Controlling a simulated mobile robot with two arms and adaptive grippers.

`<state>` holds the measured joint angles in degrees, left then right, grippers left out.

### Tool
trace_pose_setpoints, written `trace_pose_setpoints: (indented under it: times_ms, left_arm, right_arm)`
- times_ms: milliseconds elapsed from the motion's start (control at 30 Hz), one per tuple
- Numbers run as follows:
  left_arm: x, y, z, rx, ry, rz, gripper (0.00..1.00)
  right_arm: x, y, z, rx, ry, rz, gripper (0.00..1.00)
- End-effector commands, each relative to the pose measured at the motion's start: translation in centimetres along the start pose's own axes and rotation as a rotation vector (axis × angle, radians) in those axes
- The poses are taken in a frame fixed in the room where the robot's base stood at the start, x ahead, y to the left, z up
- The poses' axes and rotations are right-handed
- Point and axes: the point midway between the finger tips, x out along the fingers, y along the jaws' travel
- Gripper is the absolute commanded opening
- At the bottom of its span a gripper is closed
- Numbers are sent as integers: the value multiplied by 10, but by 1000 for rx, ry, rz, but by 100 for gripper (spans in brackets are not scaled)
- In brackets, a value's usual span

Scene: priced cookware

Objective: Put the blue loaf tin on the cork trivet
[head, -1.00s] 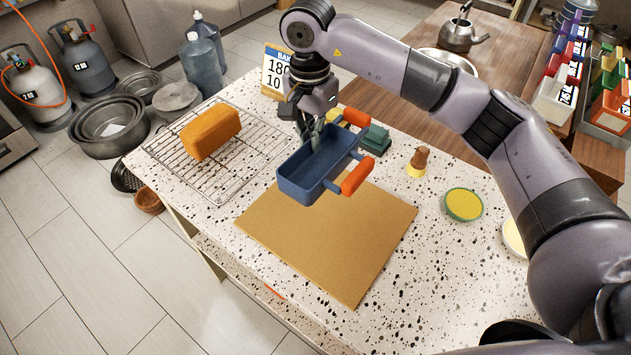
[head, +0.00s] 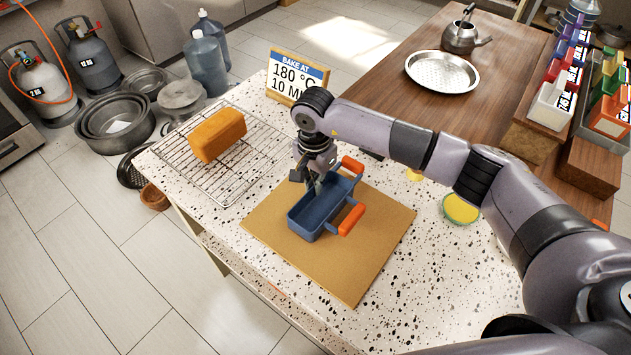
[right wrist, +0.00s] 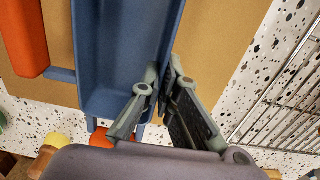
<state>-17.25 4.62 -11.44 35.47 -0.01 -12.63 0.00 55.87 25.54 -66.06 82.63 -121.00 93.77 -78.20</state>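The blue loaf tin (head: 308,222) has two orange handles. It is upright over the back middle of the cork trivet (head: 365,262), a flat tan square on the speckled counter. I cannot tell for sure whether the tin rests on the trivet or hangs just above it. My right gripper (head: 317,187) is shut on the tin's wall near its back end. In the right wrist view the gripper's fingers (right wrist: 160,78) pinch the wall of the tin (right wrist: 115,50), with the trivet (right wrist: 215,50) beneath. My left gripper is not in view.
An orange-brown loaf (head: 217,136) sits on a wire rack (head: 180,160) to the left. A baking sign (head: 297,77) stands at the back. A yellow round dish with a green rim (head: 460,209) is to the right, by my right arm. The trivet's front is clear.

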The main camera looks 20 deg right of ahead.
Motion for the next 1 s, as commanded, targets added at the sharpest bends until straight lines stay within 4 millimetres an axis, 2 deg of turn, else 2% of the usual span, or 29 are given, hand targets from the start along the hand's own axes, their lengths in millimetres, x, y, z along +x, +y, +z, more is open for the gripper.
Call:
trace_pose_setpoints:
  times_ms: [200,533,800,933,1000]
  left_arm:
    - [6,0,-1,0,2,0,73]
    - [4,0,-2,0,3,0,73]
    - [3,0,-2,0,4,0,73]
    - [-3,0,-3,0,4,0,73]
    - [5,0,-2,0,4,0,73]
  right_arm:
    - [4,0,0,0,0,0,0]
    - [2,0,0,1,0,0,24]
    - [2,0,0,1,0,0,25]
    - [-4,0,0,1,-1,0,25]
    - [-10,-1,-1,0,1,-3,25]
